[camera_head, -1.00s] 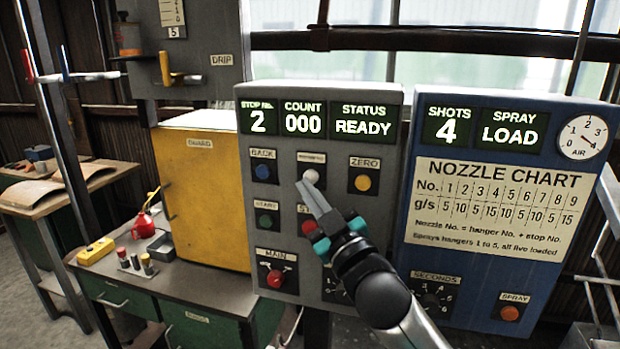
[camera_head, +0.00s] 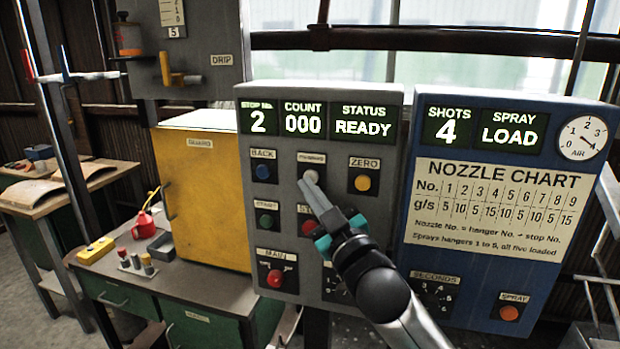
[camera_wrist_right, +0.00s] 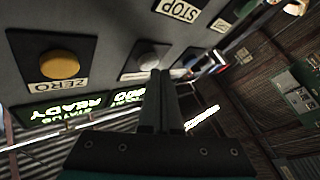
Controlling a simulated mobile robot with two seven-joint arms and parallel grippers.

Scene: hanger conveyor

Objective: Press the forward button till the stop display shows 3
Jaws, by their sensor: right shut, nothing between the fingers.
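The stop display (camera_head: 258,121) on the grey control panel reads 2. The forward button (camera_head: 311,176) is a pale round button in the panel's top row, between BACK and ZERO; its label is too blurred to read. My right gripper (camera_head: 304,183) is shut and empty, its fingertips at the lower left of this button. In the right wrist view the closed fingers (camera_wrist_right: 157,76) point at the pale button (camera_wrist_right: 148,61); I cannot tell whether they touch it. My left gripper is out of view.
The blue BACK button (camera_head: 263,172), yellow ZERO button (camera_head: 362,183) and red stop button (camera_head: 310,226) surround the forward button. COUNT reads 000 and STATUS reads READY. A blue spray panel (camera_head: 407,215) stands at right, a yellow cabinet (camera_head: 208,215) at left.

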